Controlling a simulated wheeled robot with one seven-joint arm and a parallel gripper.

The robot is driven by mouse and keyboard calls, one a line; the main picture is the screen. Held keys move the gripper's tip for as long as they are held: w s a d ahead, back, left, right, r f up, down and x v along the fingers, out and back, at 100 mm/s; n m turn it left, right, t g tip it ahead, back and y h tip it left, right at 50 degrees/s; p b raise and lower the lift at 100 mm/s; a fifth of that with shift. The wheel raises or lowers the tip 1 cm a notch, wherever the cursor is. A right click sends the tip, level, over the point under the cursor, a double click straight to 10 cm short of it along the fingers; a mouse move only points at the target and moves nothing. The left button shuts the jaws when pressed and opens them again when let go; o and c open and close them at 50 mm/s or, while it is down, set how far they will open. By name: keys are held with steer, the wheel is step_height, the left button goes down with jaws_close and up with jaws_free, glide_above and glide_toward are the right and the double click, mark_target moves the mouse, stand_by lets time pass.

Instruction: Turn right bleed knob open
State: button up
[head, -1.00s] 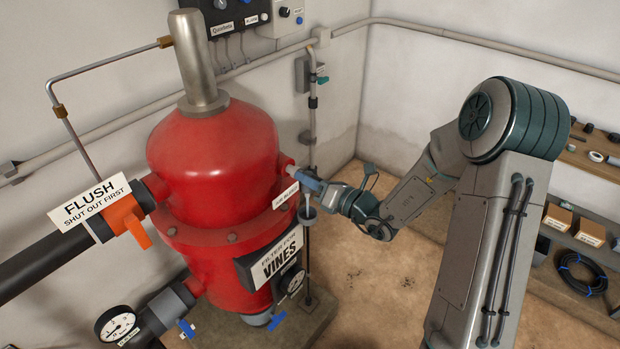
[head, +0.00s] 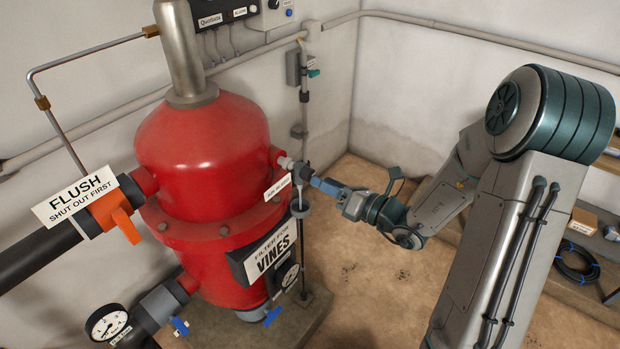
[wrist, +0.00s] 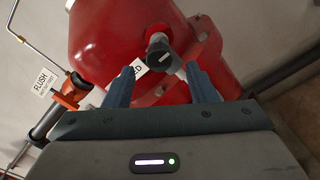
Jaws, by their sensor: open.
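The right bleed knob is a dark grey knob (wrist: 163,57) on a short metal stem out of the right side of the red filter tank (head: 205,135). In the head view the knob (head: 300,173) shows just left of my gripper's tip. A white label (head: 278,187) hangs beside it, partly hidden by a finger in the wrist view. My gripper (head: 322,186) has blue fingers and is open and empty. In the wrist view its two fingers (wrist: 163,88) stand apart, with the knob beyond and between them; they appear not to touch it.
An orange flush valve handle (head: 126,226) and a FLUSH sign (head: 75,200) are on the tank's left. The floor right of the tank is clear.

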steer(key=v, duration=0.6)
steer(key=shift+b, duration=0.35)
steer(key=s+a+n+g+h, duration=0.25)
steer(key=s+n+g, duration=0.25)
steer(key=s+n, duration=0.3)
steer(key=s+a+n+g+h, duration=0.1)
steer(key=s+a+n+g, duration=0.4)
steer(key=n, duration=0.4)
steer(key=s+d+r+n+t+h, duration=0.1)
steer(key=s+d+r+n+h, duration=0.1)
steer(key=d+n+h, duration=0.3)
steer(key=s+d+r+n+t+h, duration=0.1)
steer(key=s+d+r+n+h, duration=0.2)
steer(key=d+n, duration=0.5)
steer(key=r+n+h, duration=0.1)
steer(key=n+h, duration=0.1)
steer(key=n, duration=0.1)
steer(key=shift+t+h, duration=0.3)
steer(key=shift+h, duration=0.05)
